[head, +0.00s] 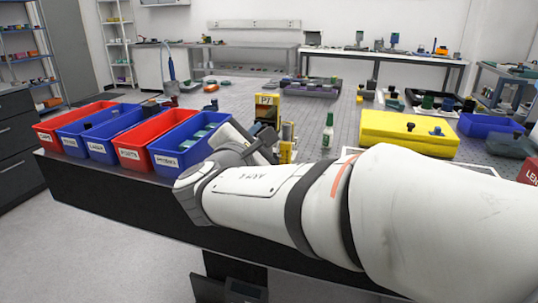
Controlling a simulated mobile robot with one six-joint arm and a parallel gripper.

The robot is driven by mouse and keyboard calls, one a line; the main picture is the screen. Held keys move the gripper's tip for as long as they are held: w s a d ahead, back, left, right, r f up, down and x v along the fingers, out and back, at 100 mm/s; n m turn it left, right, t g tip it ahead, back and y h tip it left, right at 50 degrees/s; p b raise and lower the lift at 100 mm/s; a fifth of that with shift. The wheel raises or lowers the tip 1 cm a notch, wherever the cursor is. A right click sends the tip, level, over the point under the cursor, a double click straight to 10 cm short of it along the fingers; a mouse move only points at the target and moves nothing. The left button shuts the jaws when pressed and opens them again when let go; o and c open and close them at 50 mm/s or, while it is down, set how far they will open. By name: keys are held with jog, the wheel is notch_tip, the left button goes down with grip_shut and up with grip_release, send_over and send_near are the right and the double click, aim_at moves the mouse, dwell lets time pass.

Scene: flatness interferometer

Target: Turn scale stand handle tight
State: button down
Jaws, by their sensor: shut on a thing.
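A yellow and dark upright unit marked "PZ" (266,108) stands on the grey perforated table. A narrow yellow upright piece (287,140) is just to its right; I cannot tell for sure which of these is the scale stand. My white arm crosses the front of the table from the right. My gripper (268,145) is partly visible beyond the wrist, close against the lower part of these yellow pieces. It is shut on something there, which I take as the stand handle. The fingertips and the handle are mostly hidden, so the handle's angle does not show.
Red and blue labelled bins (133,160) line the left edge. Bare table shows behind the bottle.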

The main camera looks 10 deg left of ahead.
jog(key=m+b, duration=0.3)
jog(key=b, duration=0.1)
jog(key=m+b, duration=0.3)
jog(key=b, duration=0.1)
jog(key=m+b, duration=0.2)
jog(key=b, duration=0.2)
jog(key=shift+f+m+b, duration=0.25)
jog(key=shift+m+b, duration=0.15)
jog(key=shift+r, duration=0.1)
jog(key=c, duration=1.5)
grip_release()
jog(key=shift+s, duration=0.1)
jog(key=s+p, duration=0.1)
jog(key=s, duration=0.6)
jog(key=shift+s+a, duration=0.25)
jog(key=shift+s, duration=0.05)
